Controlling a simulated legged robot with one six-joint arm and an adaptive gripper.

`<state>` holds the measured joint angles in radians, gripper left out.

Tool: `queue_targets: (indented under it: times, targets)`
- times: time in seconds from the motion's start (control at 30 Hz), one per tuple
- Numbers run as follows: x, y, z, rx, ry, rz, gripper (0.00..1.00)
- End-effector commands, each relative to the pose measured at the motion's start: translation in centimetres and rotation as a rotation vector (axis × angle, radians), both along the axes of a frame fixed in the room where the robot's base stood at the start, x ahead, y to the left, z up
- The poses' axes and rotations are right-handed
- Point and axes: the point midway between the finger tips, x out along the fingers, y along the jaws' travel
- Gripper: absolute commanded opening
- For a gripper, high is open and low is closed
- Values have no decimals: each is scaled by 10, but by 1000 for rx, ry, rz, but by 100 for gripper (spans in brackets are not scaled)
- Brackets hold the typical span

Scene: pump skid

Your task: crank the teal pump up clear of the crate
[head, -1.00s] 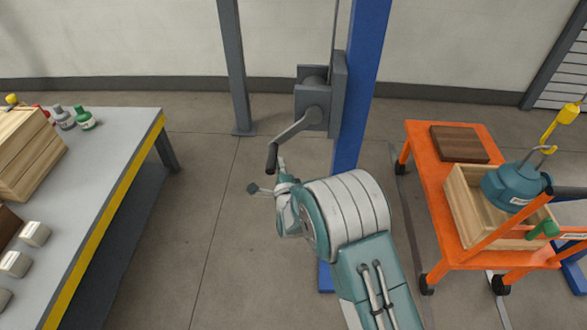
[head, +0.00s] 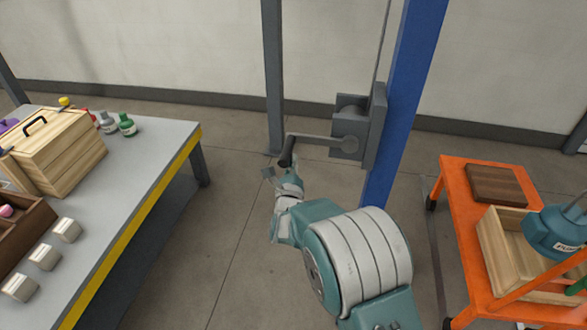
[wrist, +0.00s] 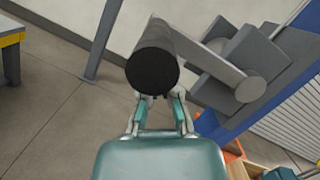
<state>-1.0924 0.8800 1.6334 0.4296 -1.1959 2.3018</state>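The teal pump (head: 556,232) is at the right edge of the head view, cut off by the frame, over the wooden crate (head: 492,250) on the orange cart; whether its base is inside the crate, I cannot tell. A bit of it shows at the bottom right of the wrist view (wrist: 280,173). The grey winch (head: 352,125) is on the blue post, its crank arm pointing left, roughly level. My gripper (head: 284,172) is at the dark crank handle (head: 287,151). In the wrist view the handle (wrist: 153,62) lies between my closed-in fingers (wrist: 160,97), its round end hiding the tips.
The orange cart (head: 456,190) also carries a dark wooden board (head: 497,184). A grey workbench (head: 150,150) with a wooden box (head: 60,150), bottles and metal blocks stands at the left. A grey post (head: 273,80) rises behind the crank.

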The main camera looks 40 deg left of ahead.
Motion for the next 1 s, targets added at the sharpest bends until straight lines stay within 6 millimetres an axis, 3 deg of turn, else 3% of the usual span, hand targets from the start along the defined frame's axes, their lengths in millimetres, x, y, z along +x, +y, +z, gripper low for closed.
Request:
queue_targets:
  times: [0.03, 0.1, 0.47, 0.8, 1.0]
  targets:
    - [0, 2, 11, 13, -11, 2, 0]
    - [0, 2, 14, 14, -11, 2, 0]
    - [0, 2, 19, 11, -12, 1, 0]
    - [1, 2, 15, 6, -9, 0, 0]
    - [10, 1, -3, 5, -7, -4, 0]
